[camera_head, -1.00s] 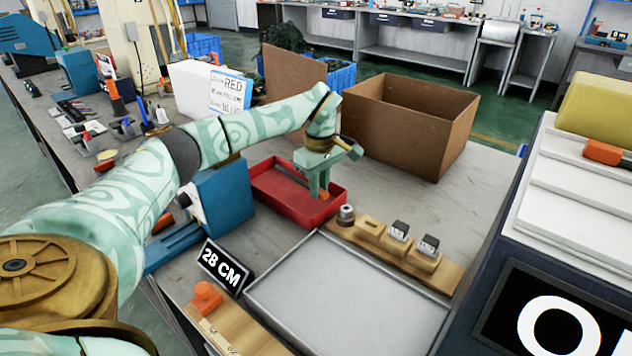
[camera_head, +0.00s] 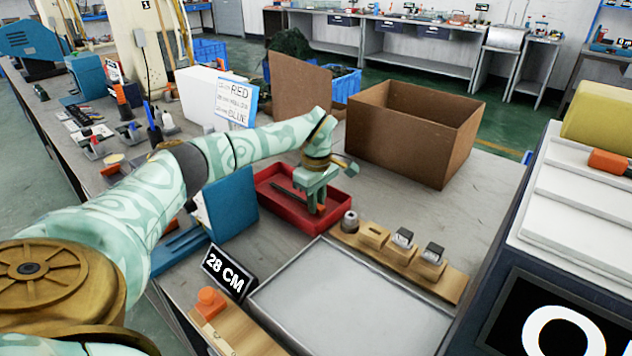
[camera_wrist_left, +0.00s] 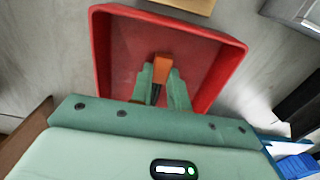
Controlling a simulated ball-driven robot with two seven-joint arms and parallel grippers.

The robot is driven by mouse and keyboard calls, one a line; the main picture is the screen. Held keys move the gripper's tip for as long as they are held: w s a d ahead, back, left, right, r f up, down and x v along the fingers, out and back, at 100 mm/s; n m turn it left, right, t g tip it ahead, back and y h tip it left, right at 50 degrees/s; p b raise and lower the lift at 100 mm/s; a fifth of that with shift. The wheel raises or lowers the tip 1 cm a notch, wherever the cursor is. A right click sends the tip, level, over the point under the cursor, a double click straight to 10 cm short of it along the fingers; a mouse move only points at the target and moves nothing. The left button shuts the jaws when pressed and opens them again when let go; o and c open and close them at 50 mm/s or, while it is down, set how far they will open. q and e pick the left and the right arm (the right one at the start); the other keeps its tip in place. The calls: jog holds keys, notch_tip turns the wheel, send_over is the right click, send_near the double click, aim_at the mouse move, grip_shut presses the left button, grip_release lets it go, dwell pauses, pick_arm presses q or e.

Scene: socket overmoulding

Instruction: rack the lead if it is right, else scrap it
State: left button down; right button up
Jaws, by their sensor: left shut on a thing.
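My left gripper (camera_head: 317,208) is over and partly inside the red tray (camera_head: 270,208), fingers pointing down. In the left wrist view its fingers (camera_wrist_left: 160,82) are shut on an orange piece (camera_wrist_left: 161,68) with a dark part below it. Most of the piece is hidden by the fingers. A dark thin strip (camera_head: 286,192) shows in the red tray beside the fingers; I cannot tell whether it joins the orange piece. My right gripper is not in view.
A "28 CM" sign (camera_head: 226,272) stands left of an empty metal tray (camera_head: 345,300). A wooden strip with an orange block (camera_head: 210,303) lies in front. An open cardboard box (camera_head: 410,130) stands behind. A white sign (camera_head: 234,101) lists RED and BLUE. A machine with a display (camera_head: 560,310) blocks the right.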

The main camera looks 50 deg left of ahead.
pick_arm(q)
jog(key=shift+f, duration=0.2)
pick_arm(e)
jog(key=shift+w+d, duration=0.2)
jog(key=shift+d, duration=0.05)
pick_arm(q)
jog(key=c, duration=1.3)
grip_release()
jog(key=shift+o, duration=0.2)
notch_tip(320, 180, up, 16)
jog(key=p, duration=0.7)
jog(key=shift+r, duration=0.15)
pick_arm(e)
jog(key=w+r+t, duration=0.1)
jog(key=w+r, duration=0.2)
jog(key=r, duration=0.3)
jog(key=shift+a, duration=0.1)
